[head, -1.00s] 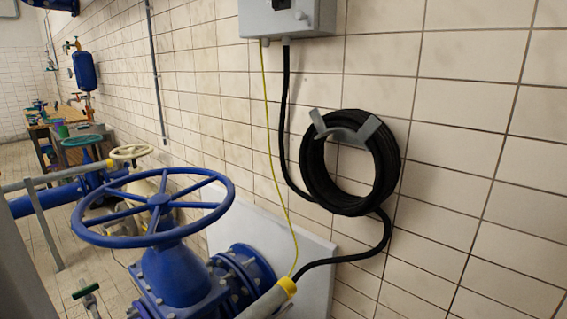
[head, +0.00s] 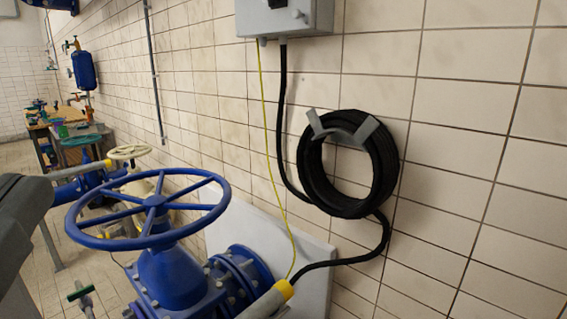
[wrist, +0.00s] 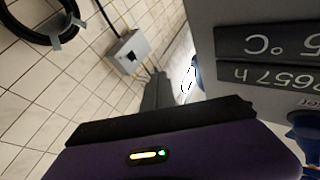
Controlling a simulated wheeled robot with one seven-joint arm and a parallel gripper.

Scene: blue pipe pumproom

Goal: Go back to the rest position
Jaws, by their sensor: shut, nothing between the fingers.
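My gripper (wrist: 158,88) shows in the wrist view as dark grey fingers beyond the purple housing with a lit yellow and green indicator. The fingers are together and hold nothing. In the head view a dark grey part of my arm (head: 22,215) comes in at the left edge, left of the blue handwheel (head: 150,210). The gripper itself does not show in the head view.
A grey panel (wrist: 255,15) with dark displays fills the wrist view's right side, close to the gripper. The blue valve stands before a tiled wall with a black hose coil (head: 312,165) and grey box (head: 285,17). A bench (head: 75,133) stands far left.

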